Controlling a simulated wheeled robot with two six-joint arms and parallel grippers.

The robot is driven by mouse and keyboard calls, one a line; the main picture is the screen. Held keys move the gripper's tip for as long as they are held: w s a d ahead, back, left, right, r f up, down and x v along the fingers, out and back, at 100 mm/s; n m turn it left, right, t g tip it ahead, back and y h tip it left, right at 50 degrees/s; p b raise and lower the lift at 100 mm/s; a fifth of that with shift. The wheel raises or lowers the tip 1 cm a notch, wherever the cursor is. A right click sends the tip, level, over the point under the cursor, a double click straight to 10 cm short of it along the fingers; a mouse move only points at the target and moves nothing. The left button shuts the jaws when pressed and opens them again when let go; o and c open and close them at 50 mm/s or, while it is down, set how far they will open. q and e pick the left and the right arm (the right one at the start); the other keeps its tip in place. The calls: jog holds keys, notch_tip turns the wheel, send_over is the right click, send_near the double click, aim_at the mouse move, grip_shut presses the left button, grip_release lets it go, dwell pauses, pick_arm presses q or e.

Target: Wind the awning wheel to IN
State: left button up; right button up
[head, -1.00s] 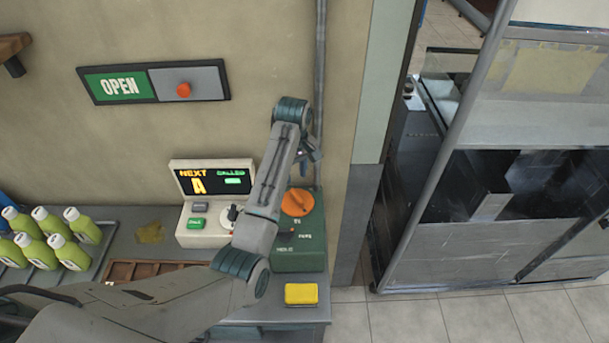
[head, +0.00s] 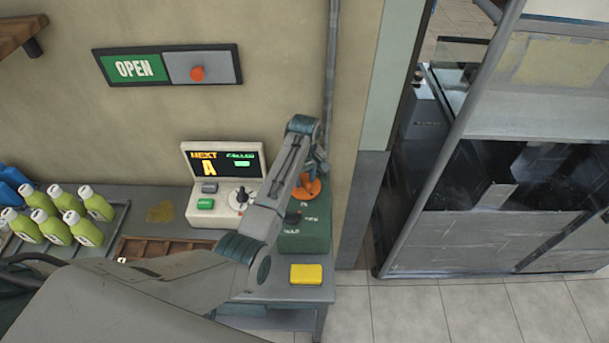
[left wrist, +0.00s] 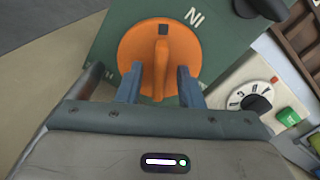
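The orange awning wheel (head: 308,189) sits on the top of a green box (head: 303,241), partly hidden by my left gripper (head: 320,168) in the head view. In the left wrist view the wheel (left wrist: 140,42) is round with a raised grip bar across it and a dark square mark at one end. The white word IN stands on the box to the upper right of that mark, so the mark is off to its left. My left gripper (left wrist: 159,86) is open, its two blue fingers on either side of the bar with gaps showing. My right gripper is not in view.
A white console (head: 222,189) with a screen stands left of the box. A dark knob (left wrist: 246,8) is on the box. A yellow block (head: 306,274) lies at the table's front edge. Several green bottles (head: 58,231) stand far left; a pipe (head: 333,70) runs up the wall.

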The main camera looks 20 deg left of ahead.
pick_arm(q)
jog(key=c, duration=0.7)
grip_shut()
jog(key=shift+m, duration=0.3)
jog(key=shift+w+m, duration=0.1)
jog(key=shift+m, duration=2.6)
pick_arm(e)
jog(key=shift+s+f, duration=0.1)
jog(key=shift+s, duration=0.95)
pick_arm(q)
jog(key=o, duration=0.7)
grip_release()
